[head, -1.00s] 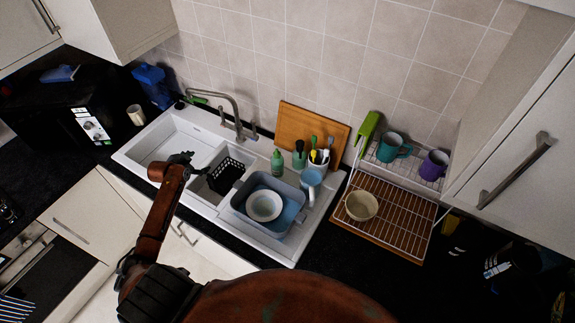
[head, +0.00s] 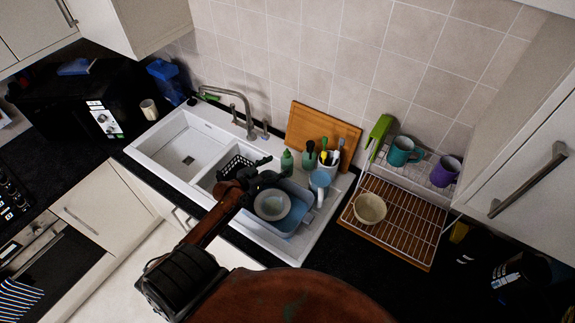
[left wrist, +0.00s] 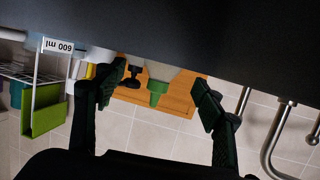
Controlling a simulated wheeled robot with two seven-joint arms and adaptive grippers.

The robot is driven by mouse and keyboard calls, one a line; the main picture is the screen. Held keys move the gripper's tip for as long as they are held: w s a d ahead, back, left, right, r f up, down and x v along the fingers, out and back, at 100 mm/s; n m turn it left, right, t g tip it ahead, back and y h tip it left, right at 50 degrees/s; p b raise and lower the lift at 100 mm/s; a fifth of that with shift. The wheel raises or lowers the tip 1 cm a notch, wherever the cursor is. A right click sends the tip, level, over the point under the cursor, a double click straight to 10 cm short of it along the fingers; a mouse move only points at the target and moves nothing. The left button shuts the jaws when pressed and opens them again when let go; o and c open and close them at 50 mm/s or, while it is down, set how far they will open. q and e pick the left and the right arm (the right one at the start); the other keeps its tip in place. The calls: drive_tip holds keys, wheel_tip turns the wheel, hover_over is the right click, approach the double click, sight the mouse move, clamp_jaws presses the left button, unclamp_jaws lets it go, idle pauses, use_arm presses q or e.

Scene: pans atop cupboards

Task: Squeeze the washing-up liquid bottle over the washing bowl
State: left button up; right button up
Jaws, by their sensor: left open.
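The green washing-up liquid bottle (head: 286,161) stands upright at the back of the sink unit, left of the brush pot. The blue-grey washing bowl (head: 304,206) sits in the sink with a pale bowl (head: 272,205) inside. My left gripper (head: 266,170) is open and empty, in front of the bottle and over the bowl's back left part. In the upside-down left wrist view, a green tip, seemingly the bottle's cap (left wrist: 157,91), shows between the spread fingers of the left gripper (left wrist: 163,92); a dark surface hides what is below. My right gripper is not in view.
A wooden board (head: 310,117) leans behind; a dish rack (head: 415,225) stands right.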

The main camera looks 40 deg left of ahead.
sight(282, 161)
use_arm(q)
drive_tip(key=x, duration=0.2)
drive_tip(key=p+x, duration=0.1)
drive_tip(key=x, duration=0.1)
drive_tip(key=p+x, duration=0.1)
drive_tip(key=x, duration=0.2)
drive_tip(key=shift+a+r, duration=0.1)
drive_tip(key=shift+a, duration=0.15)
drive_tip(key=shift+w, duration=0.35)
drive_tip(key=c, duration=1.5)
